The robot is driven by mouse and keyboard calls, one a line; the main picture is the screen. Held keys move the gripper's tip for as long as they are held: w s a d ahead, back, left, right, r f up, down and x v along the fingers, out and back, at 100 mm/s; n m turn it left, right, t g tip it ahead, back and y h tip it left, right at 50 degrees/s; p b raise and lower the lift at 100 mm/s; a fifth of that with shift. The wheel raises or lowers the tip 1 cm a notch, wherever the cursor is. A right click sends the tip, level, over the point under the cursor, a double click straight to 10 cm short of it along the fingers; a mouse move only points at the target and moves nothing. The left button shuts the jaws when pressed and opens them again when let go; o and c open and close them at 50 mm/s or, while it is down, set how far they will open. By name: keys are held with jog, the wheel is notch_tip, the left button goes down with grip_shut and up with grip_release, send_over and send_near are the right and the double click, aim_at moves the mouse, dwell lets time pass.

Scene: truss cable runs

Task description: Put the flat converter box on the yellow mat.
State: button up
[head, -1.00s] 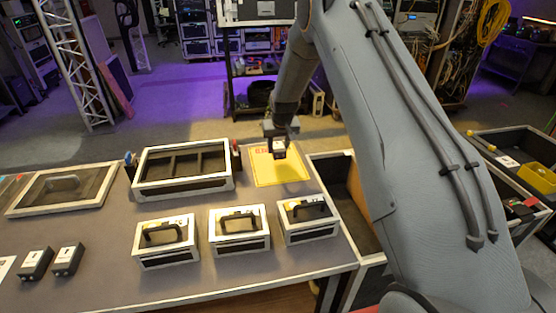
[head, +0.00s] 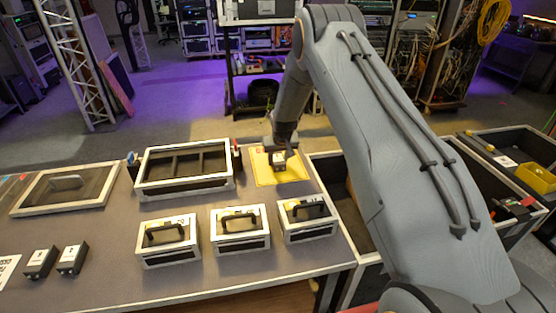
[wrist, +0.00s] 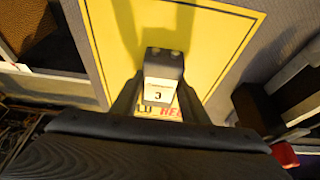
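The yellow mat (head: 292,176) lies at the back right of the table, with red lettering partly covered by my arm. It also shows in the wrist view (wrist: 215,35). My gripper (head: 279,158) points down over the mat. In the wrist view its fingers (wrist: 160,100) are closed on both sides of a small black converter box (wrist: 163,66) with a white label reading 3. In the head view the held box (head: 278,166) is over the mat; I cannot tell whether it touches it. Two similar black boxes, one (head: 40,263) and another (head: 72,259), lie at the table's front left.
Three white-edged cases with black handles (head: 168,240) stand in a row in front of the mat. An open divided case (head: 184,186) stands left of the mat, and a framed lid (head: 22,206) lies farther left. An open bin (head: 345,235) adjoins the table's right side.

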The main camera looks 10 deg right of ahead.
jog(key=o, duration=0.4)
jog(key=shift+o, duration=0.2)
jog(key=shift+r, duration=0.15)
jog(key=b+v, duration=0.2)
jog(key=v, duration=0.9)
jog(key=s+r+g, duration=0.1)
jog(key=s+r, duration=0.2)
jog(key=s, duration=1)
jog(key=s+r+g, duration=0.1)
jog(key=s+r, duration=0.2)
jog(key=s, duration=1)
jog(key=s+r+g, duration=0.1)
jog(key=s+r, duration=0.2)
jog(key=s, duration=1)
jog(key=shift+r, duration=0.15)
